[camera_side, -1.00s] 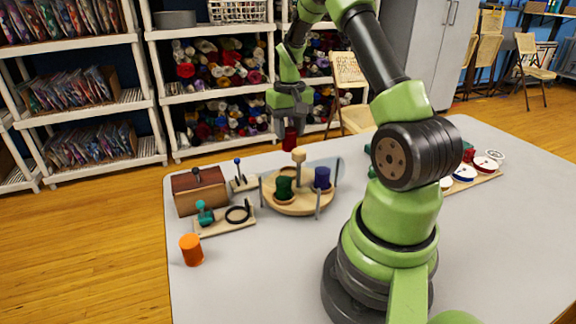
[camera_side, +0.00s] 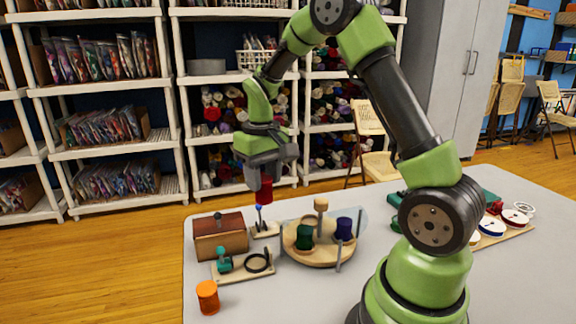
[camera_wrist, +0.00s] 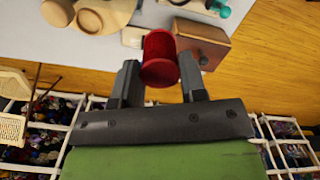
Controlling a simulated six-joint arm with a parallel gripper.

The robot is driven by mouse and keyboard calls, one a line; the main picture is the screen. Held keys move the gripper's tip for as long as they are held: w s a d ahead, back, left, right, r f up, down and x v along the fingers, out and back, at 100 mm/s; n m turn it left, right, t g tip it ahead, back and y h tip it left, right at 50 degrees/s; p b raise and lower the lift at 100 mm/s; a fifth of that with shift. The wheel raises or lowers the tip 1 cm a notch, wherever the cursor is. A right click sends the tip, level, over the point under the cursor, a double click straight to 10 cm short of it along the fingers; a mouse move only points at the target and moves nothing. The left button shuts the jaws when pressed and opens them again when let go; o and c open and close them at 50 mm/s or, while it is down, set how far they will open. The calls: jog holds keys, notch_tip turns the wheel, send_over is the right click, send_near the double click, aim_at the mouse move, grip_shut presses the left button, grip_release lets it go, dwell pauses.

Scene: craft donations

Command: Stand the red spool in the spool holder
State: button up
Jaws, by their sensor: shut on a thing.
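My gripper (camera_side: 267,174) is shut on the red spool (camera_side: 264,190) and holds it in the air, roughly upright, behind and left of the spool holder. In the wrist view the red spool (camera_wrist: 160,58) sits between the two fingers (camera_wrist: 160,82). The spool holder (camera_side: 318,260) is a round pale wooden base with a central knobbed post. It bears a green spool (camera_side: 304,238) at the left and a purple spool (camera_side: 344,229) at the right. Which place on it is free is hard to tell.
A wooden box (camera_side: 221,241) with a dark knob stands left of the holder. A small stand with a blue knob (camera_side: 258,209) is close below the red spool. A wooden board (camera_side: 240,275), an orange spool (camera_side: 208,297) and a board of flat reels (camera_side: 507,236) also lie on the table.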

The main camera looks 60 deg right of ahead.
jog(key=shift+n, duration=0.7)
jog(key=shift+w+a+f, duration=0.1)
jog(key=shift+a+f, duration=0.55)
jog(key=shift+f, duration=1.35)
jog(key=shift+s+a+f, duration=0.1)
jog(key=shift+a+f, duration=0.55)
jog(key=shift+f, duration=1.3)
jog(key=shift+w+a+f, duration=0.1)
jog(key=shift+a+f, duration=0.55)
jog(key=shift+f, duration=1.35)
jog(key=shift+f, duration=0.3)
jog(key=shift+f, duration=0.65)
jog(key=o, duration=0.8)
jog(key=shift+o, duration=0.2)
jog(key=shift+r, duration=0.1)
notch_tip(320, 180, up, 8)
jog(key=shift+f, duration=0.25)
